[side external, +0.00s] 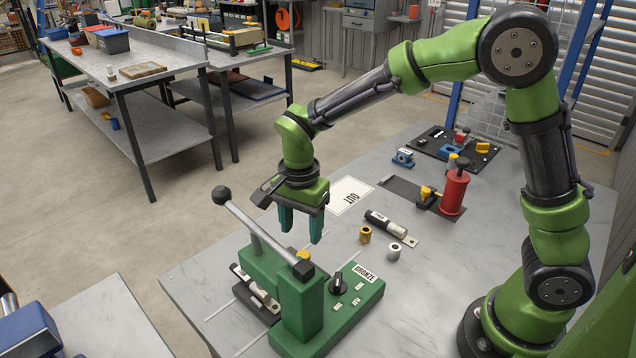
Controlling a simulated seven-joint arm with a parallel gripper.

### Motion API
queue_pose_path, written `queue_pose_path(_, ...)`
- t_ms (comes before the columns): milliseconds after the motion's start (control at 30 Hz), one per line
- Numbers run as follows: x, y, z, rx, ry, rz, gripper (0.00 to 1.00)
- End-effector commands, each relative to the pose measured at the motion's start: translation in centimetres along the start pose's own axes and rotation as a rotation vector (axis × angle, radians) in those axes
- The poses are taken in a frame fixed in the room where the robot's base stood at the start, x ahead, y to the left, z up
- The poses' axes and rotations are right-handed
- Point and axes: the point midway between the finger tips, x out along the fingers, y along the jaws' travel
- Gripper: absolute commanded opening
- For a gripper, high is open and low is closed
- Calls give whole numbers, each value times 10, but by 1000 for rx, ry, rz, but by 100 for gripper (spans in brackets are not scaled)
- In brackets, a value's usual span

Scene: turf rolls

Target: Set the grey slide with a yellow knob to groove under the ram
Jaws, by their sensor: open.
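My gripper (301,230) points down with its two green fingers apart and nothing between them. It hangs above the back of a green hand press (302,310). A yellow knob (303,256) shows just below the fingertips, partly hidden by the black lever pivot; I cannot tell whether the fingers are around it. The grey slide under this knob is mostly hidden by the press body. A grey metal part (262,296) shows at the press's left side. The ram and groove cannot be made out. The press lever (258,232) slants up left to a black ball.
A black dial (338,285) and BRONZE label (367,272) sit on the press base. A brass bush (365,234), a silver bush (394,251) and a dark cylinder with a tag (385,224) lie to the right.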

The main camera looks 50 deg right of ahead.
Motion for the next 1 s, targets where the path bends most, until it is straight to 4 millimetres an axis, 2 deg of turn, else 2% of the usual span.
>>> queue_pose_path(100, -19, 0, 0, -1, 0, -3, 56)
queue_pose_path(233, -30, 0, 0, 0, -1, 0, 56)
queue_pose_path(667, -33, 0, 0, -23, 0, 0, 56)
queue_pose_path(767, -31, 0, 0, -104, -1, -5, 56)
queue_pose_path(867, -26, 9, 3, -242, -14, -5, 56)
queue_pose_path(1000, -42, 31, 0, -460, -36, -75, 56)
